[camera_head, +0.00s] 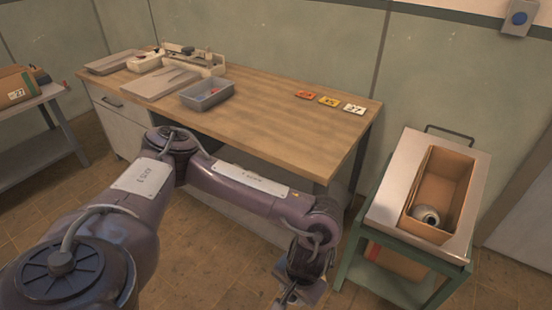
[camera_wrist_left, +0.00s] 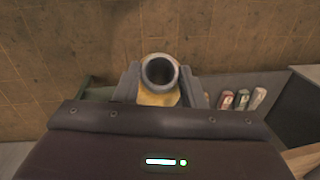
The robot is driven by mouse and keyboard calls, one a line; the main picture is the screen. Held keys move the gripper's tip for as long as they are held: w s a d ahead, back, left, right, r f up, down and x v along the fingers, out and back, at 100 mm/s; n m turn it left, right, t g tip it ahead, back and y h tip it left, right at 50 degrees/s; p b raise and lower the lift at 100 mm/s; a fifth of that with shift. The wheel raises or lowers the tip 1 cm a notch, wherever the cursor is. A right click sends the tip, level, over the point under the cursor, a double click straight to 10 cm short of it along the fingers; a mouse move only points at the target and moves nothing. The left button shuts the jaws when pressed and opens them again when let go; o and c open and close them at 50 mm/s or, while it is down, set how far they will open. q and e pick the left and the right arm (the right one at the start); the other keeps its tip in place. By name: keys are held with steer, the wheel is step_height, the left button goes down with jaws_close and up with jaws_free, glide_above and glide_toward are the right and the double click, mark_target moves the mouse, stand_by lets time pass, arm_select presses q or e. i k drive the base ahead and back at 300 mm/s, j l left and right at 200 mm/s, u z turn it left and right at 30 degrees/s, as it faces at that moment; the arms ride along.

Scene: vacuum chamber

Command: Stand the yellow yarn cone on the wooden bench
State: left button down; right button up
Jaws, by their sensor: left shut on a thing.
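The yellow yarn cone (camera_wrist_left: 158,93) shows in the left wrist view. Its round hollow grey end faces the camera, with a strip of yellow below it. My left gripper (camera_wrist_left: 160,86) is shut on it, one finger on each side. In the head view my left gripper (camera_head: 303,292) is low at the bottom edge, in front of the wooden bench (camera_head: 290,125) and left of the green cart. The cone cannot be made out there. The bench has a bare wooden top across its middle and right. My right gripper is not in view.
Trays and a blue-grey bin (camera_head: 207,95) crowd the bench's left part. Three small coloured cards (camera_head: 329,101) lie near its back right. A cardboard box (camera_head: 448,172) with a round grey object sits on the cart (camera_head: 398,190). Another table (camera_head: 40,98) stands far left.

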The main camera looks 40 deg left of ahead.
mark_target(312, 136)
steer(key=j+z, duration=0.25)
steer(key=j, duration=1)
steer(key=j+z, duration=0.3)
steer(key=j, duration=0.95)
